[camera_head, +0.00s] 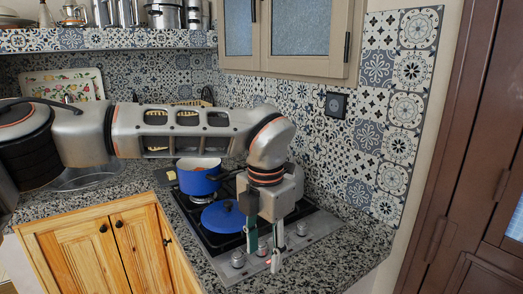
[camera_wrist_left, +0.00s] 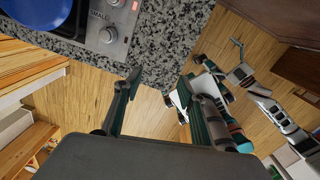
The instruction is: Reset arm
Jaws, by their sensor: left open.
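My left gripper (camera_head: 263,255) hangs pointing down over the front edge of the stove at the end of my left arm, which reaches across the head view from the left. Its two fingers are spread with nothing between them. In the left wrist view the open fingers (camera_wrist_left: 158,85) show past the dark gripper body, over the countertop edge and the wooden floor. My right gripper does not show in the head view.
The stove (camera_head: 313,232) holds a blue pot (camera_head: 197,182) with orange contents and a blue lid or pan (camera_head: 222,217), just left of my gripper. The granite countertop (camera_head: 352,245) is clear at the right. A shelf (camera_head: 130,39) bears metal pots. A cabinet (camera_head: 302,40) hangs above.

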